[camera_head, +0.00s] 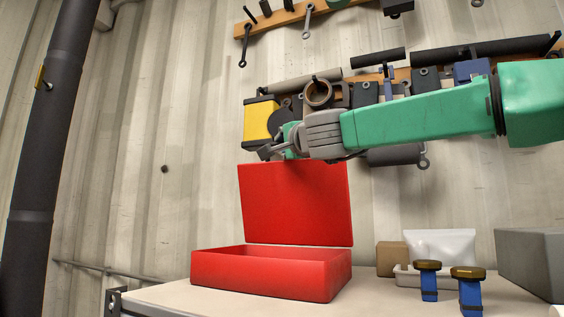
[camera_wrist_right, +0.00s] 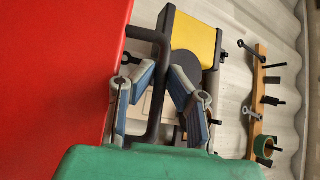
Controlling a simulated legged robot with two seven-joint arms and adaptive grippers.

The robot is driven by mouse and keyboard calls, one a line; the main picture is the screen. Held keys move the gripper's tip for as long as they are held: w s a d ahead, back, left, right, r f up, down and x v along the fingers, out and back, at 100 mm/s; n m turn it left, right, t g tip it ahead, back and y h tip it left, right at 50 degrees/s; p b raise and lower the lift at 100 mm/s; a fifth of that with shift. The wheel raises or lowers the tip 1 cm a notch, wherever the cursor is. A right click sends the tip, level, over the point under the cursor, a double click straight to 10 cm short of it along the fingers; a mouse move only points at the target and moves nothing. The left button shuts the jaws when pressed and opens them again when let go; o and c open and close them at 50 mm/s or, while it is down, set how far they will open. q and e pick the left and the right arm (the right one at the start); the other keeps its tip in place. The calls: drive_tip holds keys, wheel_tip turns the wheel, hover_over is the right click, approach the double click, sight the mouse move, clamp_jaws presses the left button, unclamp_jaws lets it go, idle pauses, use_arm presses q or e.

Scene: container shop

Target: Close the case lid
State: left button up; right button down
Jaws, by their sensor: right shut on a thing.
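The red case (camera_head: 270,278) stands open on the worktop. Its red lid (camera_head: 295,205) is raised nearly upright at the back, and it fills the left of the right wrist view (camera_wrist_right: 60,70). A dark bar handle (camera_wrist_right: 157,128) joins the lid's edge. My right gripper (camera_head: 275,148) is at the top edge of the lid, left of its middle. In the right wrist view its fingers (camera_wrist_right: 161,78) are on either side of the handle, shut on it. My left gripper is not in view.
The worktop (camera_head: 165,294) has blue clamps (camera_head: 429,282), a white bag (camera_head: 440,247), a brown box (camera_head: 391,259) and a grey box (camera_head: 530,262) right of the case. Tools, including a yellow one (camera_head: 260,121), hang on the wall close behind my right gripper.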

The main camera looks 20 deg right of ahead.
drive_tip(key=shift+s+f+b, duration=0.2)
drive_tip(key=shift+f+b, duration=0.05)
drive_tip(key=shift+b, duration=0.05)
drive_tip(key=c, duration=1.9)
unclamp_jaws()
drive_tip(key=shift+s+d, duration=0.15)
drive_tip(key=shift+d, duration=0.25)
drive_tip(key=shift+a, duration=0.1)
